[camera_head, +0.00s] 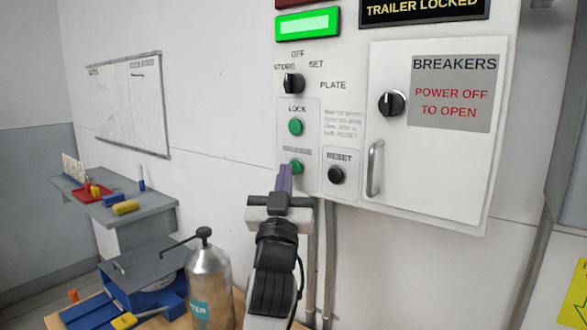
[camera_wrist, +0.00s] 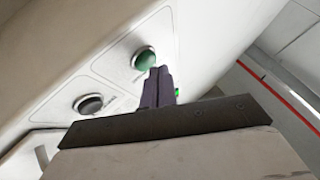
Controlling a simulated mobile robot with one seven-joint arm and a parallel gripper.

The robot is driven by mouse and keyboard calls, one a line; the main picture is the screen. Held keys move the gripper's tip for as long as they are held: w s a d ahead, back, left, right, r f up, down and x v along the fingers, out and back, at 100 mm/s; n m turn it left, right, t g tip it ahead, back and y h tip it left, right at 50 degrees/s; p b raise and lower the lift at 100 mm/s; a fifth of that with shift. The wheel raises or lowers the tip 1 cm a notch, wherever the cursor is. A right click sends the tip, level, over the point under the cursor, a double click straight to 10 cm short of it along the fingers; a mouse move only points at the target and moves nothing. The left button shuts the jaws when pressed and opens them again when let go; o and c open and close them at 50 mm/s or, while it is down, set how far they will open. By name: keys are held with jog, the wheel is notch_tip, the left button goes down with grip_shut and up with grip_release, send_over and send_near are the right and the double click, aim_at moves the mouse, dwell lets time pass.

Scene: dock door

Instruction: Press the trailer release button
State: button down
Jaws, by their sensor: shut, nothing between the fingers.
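The lower green button (camera_head: 296,167) on the white control panel (camera_head: 440,180) sits under a label too blurred to read, below the green LOCK button (camera_head: 295,127) and left of the black RESET button (camera_head: 336,175). My gripper (camera_head: 285,168) is shut and empty, its purple fingertips overlapping the lower green button's left edge. In the wrist view a green button (camera_wrist: 144,60), seemingly the lower one, shows beside my fingertips (camera_wrist: 159,70), with a black button (camera_wrist: 90,103) further left. A small green patch shows behind the fingers. I cannot tell whether the fingertips touch the button.
A lit green display (camera_head: 307,22) and a TRAILER LOCKED sign (camera_head: 424,8) are above. A black selector knob (camera_head: 293,83) sits above LOCK. The breaker door has a handle (camera_head: 375,167) right of RESET. A metal canister (camera_head: 208,285) stands below, left of my arm.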

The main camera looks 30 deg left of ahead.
jog(key=shift+w, duration=0.45)
dwell(0.4)
dwell(0.3)
jog(key=shift+s, duration=0.85)
jog(key=shift+a, duration=0.1)
jog(key=shift+s+a+b, duration=0.15)
jog(key=shift+s+b, duration=0.25)
jog(key=shift+s, duration=0.85)
jog(key=shift+s+a+b, duration=0.15)
jog(key=shift+s+b, duration=0.2)
jog(key=shift+s, duration=0.85)
jog(key=shift+f, duration=0.1)
